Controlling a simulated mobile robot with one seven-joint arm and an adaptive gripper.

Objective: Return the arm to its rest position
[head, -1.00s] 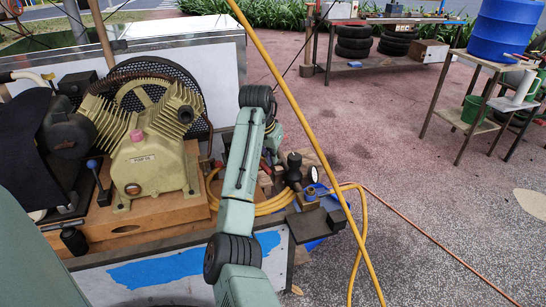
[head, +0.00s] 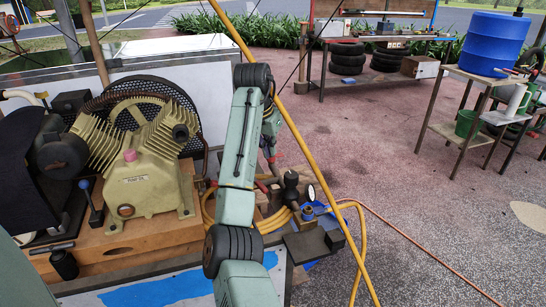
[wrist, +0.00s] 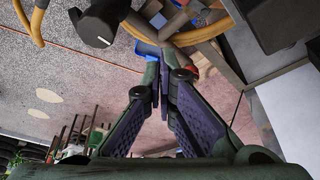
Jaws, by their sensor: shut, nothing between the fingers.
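My arm stands in the middle of the head view, bent at its upper joint, with the forearm folded down behind the upper link. My gripper (head: 271,158) is partly hidden behind that link, above the cluttered right end of the cart. In the wrist view my gripper (wrist: 160,82) has its two dark fingers together at the tips, with nothing seen between them. The fingers appear clear of the things around them.
The compressor pump (head: 146,180) stands on a wooden base to the left of my arm. A yellow hose (head: 297,142) crosses diagonally close to its right. A black knob (head: 291,180) and gauge stand below. Open paving (head: 410,200) lies right; a blue barrel (head: 495,42) stands beyond.

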